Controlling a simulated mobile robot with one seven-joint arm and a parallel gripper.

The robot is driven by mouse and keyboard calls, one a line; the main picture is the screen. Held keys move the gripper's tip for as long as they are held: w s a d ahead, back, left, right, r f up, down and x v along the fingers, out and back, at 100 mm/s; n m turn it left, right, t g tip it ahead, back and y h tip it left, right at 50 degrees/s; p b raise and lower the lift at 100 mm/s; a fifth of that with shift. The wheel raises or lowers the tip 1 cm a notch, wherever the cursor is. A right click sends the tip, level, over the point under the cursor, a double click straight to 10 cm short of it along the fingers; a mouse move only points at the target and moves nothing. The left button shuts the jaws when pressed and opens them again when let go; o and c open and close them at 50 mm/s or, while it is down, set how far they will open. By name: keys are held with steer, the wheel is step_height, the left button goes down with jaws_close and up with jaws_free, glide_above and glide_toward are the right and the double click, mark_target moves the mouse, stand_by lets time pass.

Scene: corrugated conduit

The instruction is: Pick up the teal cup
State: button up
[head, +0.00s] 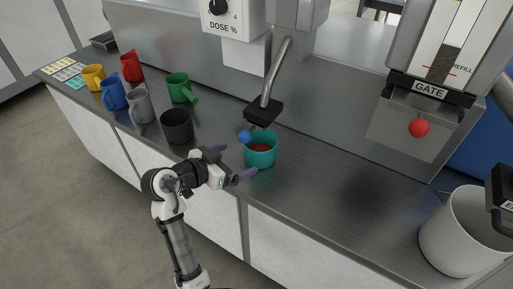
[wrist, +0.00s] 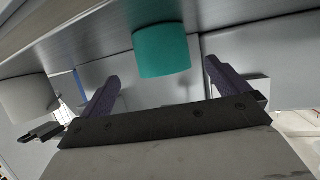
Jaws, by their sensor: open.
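The teal cup (head: 260,153) stands upright on the metal counter, below the spout, with dark red contents inside. It also shows in the wrist view (wrist: 161,50), at the top middle, ahead of and between my gripper's fingers. My gripper (head: 225,163) is open at the counter's front edge, just left of the cup in the head view. In the wrist view the two purple fingers (wrist: 160,80) are spread wide with nothing between their tips that I can tell is touched. The far side of the cup is hidden.
A black cup (head: 177,125) and several coloured mugs stand to the left. A white bin (head: 460,235) stands at right. The counter between cup and bin is clear.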

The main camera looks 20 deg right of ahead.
steer(key=p, duration=0.3)
glide_toward(271, 137)
steer(key=x, duration=0.4)
steer(key=shift+d, duration=0.25)
steer(key=shift+w+d+f, duration=0.15)
steer(key=shift+d+f, duration=0.05)
steer(key=shift+f, duration=0.1)
steer(key=shift+c, duration=0.3)
steer(key=c, duration=0.8)
steer(key=shift+r, duration=0.15)
